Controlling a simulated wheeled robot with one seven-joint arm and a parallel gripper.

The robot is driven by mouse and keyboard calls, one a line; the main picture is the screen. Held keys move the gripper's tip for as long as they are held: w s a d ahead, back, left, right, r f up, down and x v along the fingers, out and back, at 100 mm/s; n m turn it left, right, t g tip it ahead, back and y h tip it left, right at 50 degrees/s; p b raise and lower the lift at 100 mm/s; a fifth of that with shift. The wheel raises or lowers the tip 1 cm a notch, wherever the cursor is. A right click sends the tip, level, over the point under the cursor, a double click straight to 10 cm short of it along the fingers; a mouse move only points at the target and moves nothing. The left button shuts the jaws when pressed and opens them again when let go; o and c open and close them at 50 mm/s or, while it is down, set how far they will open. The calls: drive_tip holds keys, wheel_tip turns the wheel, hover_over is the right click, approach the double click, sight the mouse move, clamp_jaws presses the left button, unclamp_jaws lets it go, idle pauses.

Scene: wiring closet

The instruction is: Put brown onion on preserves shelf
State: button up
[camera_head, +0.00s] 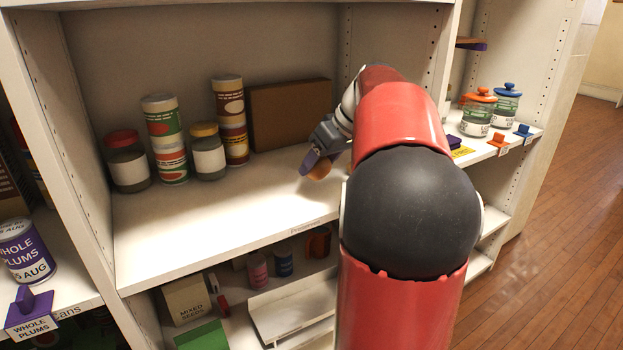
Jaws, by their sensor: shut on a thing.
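My gripper (314,165) is shut on the brown onion (320,169), which shows as a small orange-brown patch at the fingers. The fingers and my arm hide the rest of it. The gripper is over the right part of the wide white preserves shelf (215,225), whose front edge has a small label. I cannot tell whether the onion touches the shelf board. Jars and cans stand at the back left of this shelf: a red-lidded jar (127,161), a yellow-lidded jar (207,152) and two tall stacks of cans (166,140).
A brown box (287,113) stands against the back wall. The shelf's front and middle are clear. An upright divider (425,70) stands right of this bay, with glass jars (478,112) beyond. A mixed seeds box (187,300) is below, and a plums can (26,250) is left.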

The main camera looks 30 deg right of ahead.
sight(320, 178)
drive_tip(key=shift+f, duration=1.9)
drive_tip(key=shift+f+b, duration=0.2)
drive_tip(key=shift+b, duration=0.2)
drive_tip(key=o, duration=1)
drive_tip(key=shift+o, duration=0.2)
